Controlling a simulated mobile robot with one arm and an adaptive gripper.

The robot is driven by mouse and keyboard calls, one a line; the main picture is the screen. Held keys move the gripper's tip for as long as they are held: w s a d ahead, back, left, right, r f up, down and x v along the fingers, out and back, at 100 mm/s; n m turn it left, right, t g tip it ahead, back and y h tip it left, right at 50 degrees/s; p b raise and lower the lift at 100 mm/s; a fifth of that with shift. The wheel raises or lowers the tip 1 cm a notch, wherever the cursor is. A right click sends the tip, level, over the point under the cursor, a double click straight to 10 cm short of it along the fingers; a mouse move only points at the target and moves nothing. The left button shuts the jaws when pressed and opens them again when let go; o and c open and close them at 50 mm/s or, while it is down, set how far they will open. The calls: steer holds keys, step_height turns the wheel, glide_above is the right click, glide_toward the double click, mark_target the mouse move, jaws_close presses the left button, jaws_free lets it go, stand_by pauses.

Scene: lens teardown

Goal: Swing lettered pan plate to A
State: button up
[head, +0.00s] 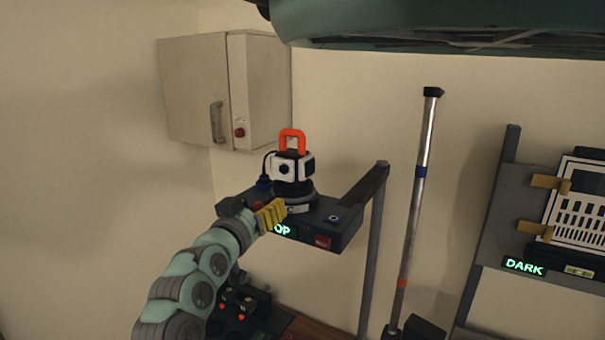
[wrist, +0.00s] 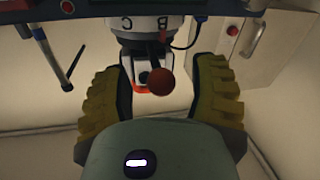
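The lettered pan plate (head: 296,208) is a round base with a pale lettered band, under a white-and-black camera head (head: 292,167) with an orange handle. In the wrist view, the plate's band (wrist: 133,25) shows the letters B and C, upside down. A dark lever with a red ball knob (wrist: 160,82) sticks out from it. My gripper (head: 272,214) is at the plate's front left. Its yellow fingers are open in the wrist view (wrist: 160,72), one on each side of the knob, with gaps between. I cannot see the letter A.
The plate stands on a dark shelf box (head: 340,222) with a lit sign ending in "OP", partly hidden by my gripper. A wall cabinet (head: 190,90) hangs behind left. A silver pole (head: 414,190) and a rack with a lit "DARK" sign (head: 524,266) stand to the right.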

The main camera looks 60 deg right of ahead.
jaws_close()
steer(key=shift+w+f+b, duration=0.15)
steer(key=shift+b, duration=0.55)
